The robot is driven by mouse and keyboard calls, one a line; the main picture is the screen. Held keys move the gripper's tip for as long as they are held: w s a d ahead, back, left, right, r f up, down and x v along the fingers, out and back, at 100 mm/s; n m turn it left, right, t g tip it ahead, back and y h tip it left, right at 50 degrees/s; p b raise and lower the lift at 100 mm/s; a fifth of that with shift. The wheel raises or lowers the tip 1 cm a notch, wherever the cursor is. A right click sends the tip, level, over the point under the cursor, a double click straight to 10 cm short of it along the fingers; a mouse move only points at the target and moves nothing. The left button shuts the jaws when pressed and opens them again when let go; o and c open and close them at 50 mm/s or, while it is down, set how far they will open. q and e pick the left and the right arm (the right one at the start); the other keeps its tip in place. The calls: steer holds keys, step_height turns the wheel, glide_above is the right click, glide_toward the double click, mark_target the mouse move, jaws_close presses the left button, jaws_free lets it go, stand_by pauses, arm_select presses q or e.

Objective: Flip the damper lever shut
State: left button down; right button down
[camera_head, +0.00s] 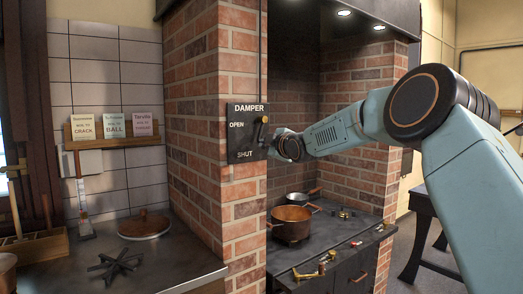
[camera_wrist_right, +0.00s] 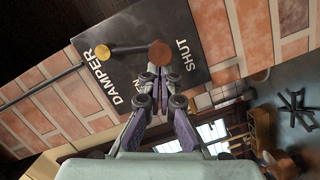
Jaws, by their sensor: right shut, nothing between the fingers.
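The damper plate (camera_head: 236,142) is dark, with DAMPER at the top, OPEN below it and SHUT near the bottom. It is fixed to the brick column. The lever (camera_head: 263,130) is on its right side, with a brass end (camera_head: 265,119) up. In the right wrist view, the lever (camera_wrist_right: 130,50) runs from a brass end (camera_wrist_right: 102,52) near DAMPER to a reddish round end (camera_wrist_right: 160,53) toward SHUT. My right gripper (camera_wrist_right: 158,72) is shut and empty, its tips close by the reddish end; I cannot tell whether they touch. My left gripper is not in view.
A copper pot (camera_head: 291,223) and a smaller pan (camera_head: 297,199) stand on the stove (camera_head: 340,232) below my right arm.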

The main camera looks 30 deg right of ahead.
steer(key=shift+d+f+n+t+b, duration=0.3)
steer(key=shift+d+f+n+b, duration=0.45)
steer(key=shift+b, duration=0.7)
steer(key=shift+d+n+b, duration=0.35)
steer(key=shift+n+b, duration=0.2)
steer(key=shift+d+r, duration=0.15)
steer(key=shift+r, duration=0.1)
